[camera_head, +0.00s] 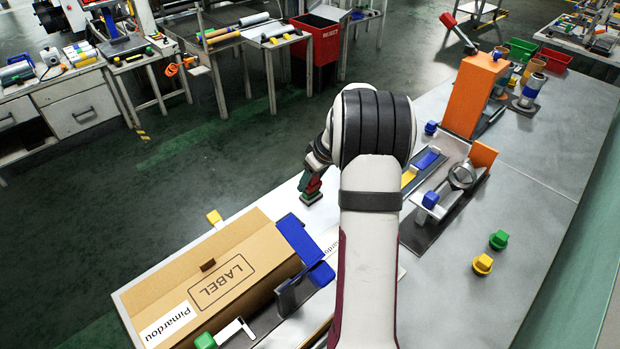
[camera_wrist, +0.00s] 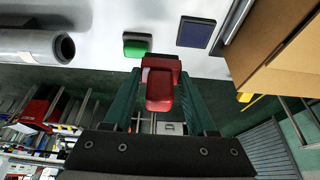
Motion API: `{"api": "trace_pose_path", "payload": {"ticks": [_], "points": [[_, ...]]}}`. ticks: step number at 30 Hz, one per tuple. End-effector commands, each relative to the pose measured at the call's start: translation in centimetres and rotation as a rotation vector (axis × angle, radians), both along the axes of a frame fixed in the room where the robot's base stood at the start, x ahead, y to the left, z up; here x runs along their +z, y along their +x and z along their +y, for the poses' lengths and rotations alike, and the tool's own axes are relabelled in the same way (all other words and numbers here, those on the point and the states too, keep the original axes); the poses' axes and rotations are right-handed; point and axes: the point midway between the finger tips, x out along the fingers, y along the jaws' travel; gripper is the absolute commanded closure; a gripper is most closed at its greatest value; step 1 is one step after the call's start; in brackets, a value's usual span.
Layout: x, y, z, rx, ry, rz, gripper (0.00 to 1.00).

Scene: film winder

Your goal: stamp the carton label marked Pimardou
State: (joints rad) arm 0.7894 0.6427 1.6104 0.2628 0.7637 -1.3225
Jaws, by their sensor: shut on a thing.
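The brown carton (camera_head: 240,262) lies at the lower left of the bench in the head view. A white label (camera_head: 168,324) reading Pimardou is on its near left end, beside a printed LABEL frame (camera_head: 222,281). The carton also shows at the upper right of the wrist view (camera_wrist: 288,50). My gripper (camera_wrist: 160,76) is shut on a red stamp-like piece (camera_wrist: 160,92), held between its green fingers. In the head view the red piece (camera_head: 313,187) is beyond the carton's far right corner, apart from the label. Whether its dark lower end touches the bench cannot be told.
A blue flap-like part (camera_head: 300,240) stands at the carton's right end. Another white sheet with partly hidden lettering (camera_head: 327,240) lies beyond it. The wrist view shows a green block (camera_wrist: 137,45), a dark blue pad (camera_wrist: 196,32) and a grey roll (camera_wrist: 30,45). An orange machine (camera_head: 475,95) stands farther back.

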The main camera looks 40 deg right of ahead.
Motion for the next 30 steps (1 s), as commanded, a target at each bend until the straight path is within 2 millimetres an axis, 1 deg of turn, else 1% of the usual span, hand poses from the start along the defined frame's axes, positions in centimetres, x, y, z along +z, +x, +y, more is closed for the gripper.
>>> {"api": "trace_pose_path", "payload": {"ticks": [1, 3, 4, 9, 11, 14, 21, 24, 26, 30], "points": [[0.0, 0.0, 0.0, 0.0, 0.0, 0.0, 0.76], [0.0, 0.0, 0.0, 0.0, 0.0, 0.0, 0.88], [0.0, 0.0, 0.0, 0.0, 0.0, 0.0, 0.49], [0.0, 0.0, 0.0, 0.0, 0.0, 0.0, 0.79], [-0.1, 0.1, 0.1, 0.009, 0.0, 0.001, 0.79], [-0.6, 0.4, 1.0, 0.114, -0.001, 0.013, 0.79], [-2.4, 1.7, 5.3, 0.63, -0.001, 0.016, 0.79], [-2.8, 1.9, 6.3, 0.755, -0.001, 0.003, 0.79], [-3.2, 1.9, 6.5, 0.784, 0.001, 0.0, 0.79], [-4.9, 1.8, 6.6, 0.788, 0.0, 0.0, 0.79]]}}
